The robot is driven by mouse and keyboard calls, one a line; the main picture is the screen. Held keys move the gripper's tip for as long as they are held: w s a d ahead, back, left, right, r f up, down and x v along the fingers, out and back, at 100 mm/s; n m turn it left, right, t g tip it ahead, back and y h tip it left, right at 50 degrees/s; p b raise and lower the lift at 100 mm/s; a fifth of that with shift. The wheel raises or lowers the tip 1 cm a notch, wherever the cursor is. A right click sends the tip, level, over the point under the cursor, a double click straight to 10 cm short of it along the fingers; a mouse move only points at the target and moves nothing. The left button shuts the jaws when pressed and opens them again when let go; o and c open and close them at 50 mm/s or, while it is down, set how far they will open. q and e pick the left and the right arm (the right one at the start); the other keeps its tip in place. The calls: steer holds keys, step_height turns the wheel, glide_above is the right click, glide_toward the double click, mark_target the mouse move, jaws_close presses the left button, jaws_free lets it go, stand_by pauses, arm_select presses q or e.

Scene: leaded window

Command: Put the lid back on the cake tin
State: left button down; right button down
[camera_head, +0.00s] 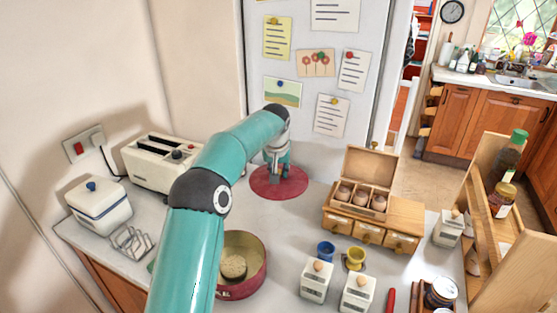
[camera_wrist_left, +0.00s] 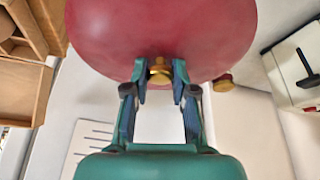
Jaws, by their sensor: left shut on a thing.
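The round red lid (camera_head: 275,187) is in my left gripper (camera_head: 279,167), near the foot of the white panel at the back. In the left wrist view my left gripper (camera_wrist_left: 160,78) is shut on the brass knob (camera_wrist_left: 160,70) of the lid (camera_wrist_left: 160,28). I cannot tell how far the lid is above the counter. My left arm hides the tin's left part. The lid is behind the tin and to its right, apart from it. My right gripper is not in view.
A toaster (camera_head: 160,164), a white box with a blue knob (camera_head: 98,207) and a wire rack (camera_head: 132,241) stand left. A wooden egg box (camera_head: 372,222), egg cups (camera_head: 326,250), small canisters (camera_head: 317,283) and a wooden rack (camera_head: 490,215) stand right. Counter between tin and egg box is clear.

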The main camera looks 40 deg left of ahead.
arm_select(q)
steer(key=shift+s+d+b, duration=0.25)
steer(key=shift+s+d, duration=1.15)
steer(key=shift+s, duration=4.65)
steer(key=shift+s+d+b, duration=0.25)
steer(key=shift+s+d, duration=1.1)
steer(key=shift+s, duration=4.65)
step_height(320, 180, down, 6)
steer(key=b, duration=0.3)
steer(key=shift+r+b, duration=0.1)
steer(key=shift+b, duration=0.25)
steer(key=shift+f+b, duration=0.45)
steer(key=shift+b, duration=0.05)
steer(key=shift+r+b, duration=0.1)
steer(key=shift+b, duration=0.3)
steer(key=shift+f+b, duration=0.2)
steer(key=shift+b, duration=0.35)
steer(key=c, duration=0.9)
jaws_free()
steer(key=shift+s, duration=0.1)
